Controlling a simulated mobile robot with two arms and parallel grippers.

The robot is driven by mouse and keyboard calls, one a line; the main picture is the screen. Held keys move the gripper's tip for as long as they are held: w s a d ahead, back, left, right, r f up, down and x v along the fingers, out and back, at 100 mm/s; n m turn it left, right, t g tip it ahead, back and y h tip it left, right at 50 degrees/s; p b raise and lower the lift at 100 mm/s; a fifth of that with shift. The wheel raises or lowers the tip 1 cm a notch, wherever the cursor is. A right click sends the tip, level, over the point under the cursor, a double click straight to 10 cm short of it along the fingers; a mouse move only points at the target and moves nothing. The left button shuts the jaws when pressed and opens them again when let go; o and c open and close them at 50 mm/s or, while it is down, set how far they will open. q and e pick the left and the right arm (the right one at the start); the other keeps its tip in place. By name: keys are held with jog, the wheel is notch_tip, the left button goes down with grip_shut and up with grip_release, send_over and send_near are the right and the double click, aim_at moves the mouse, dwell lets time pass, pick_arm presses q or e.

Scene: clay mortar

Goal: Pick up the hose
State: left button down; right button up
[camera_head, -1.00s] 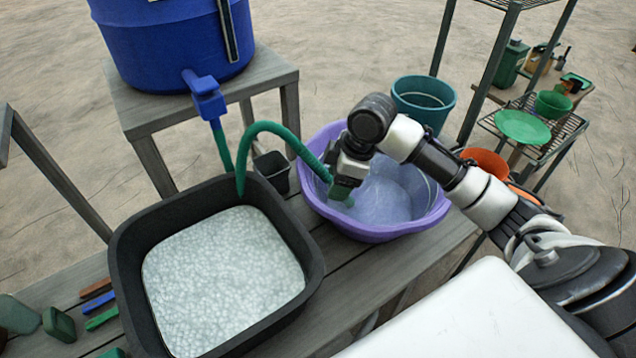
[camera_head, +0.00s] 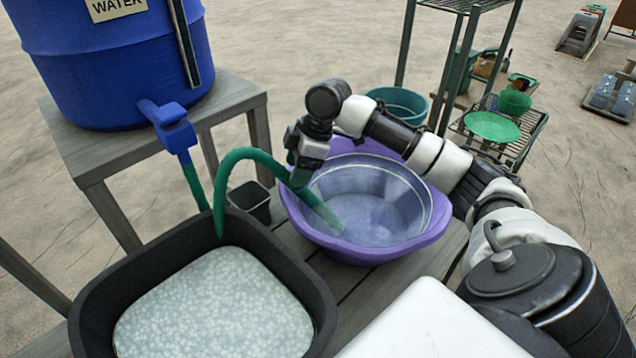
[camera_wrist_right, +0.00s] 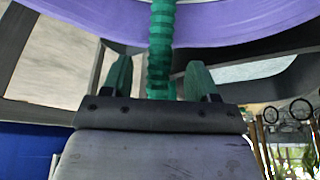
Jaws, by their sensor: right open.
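The green ribbed hose (camera_head: 245,154) rises out of the black tub (camera_head: 318,287), arches over its rim and runs down into the purple basin (camera_head: 405,247), where its free end shows. My right gripper (camera_head: 300,178) is at the hose between the top of the arch and that end. In the right wrist view the hose (camera_wrist_right: 161,45) passes between the two spread fingers of my right gripper (camera_wrist_right: 160,80), with gaps visible on both sides. The gripper is open, not closed on the hose. My left gripper is not in view.
A blue water barrel (camera_head: 110,65) with a blue tap (camera_head: 172,128) stands on a grey stand at the left. A small black pot (camera_head: 249,201) sits between tub and basin. A teal bucket (camera_head: 399,102) and a rack with green dishes (camera_head: 492,127) stand behind.

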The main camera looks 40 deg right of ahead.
aim_at(293, 192)
jog(key=x, duration=0.4)
jog(key=shift+w+f, duration=0.1)
jog(key=shift+f, duration=0.05)
jog(key=c, duration=0.9)
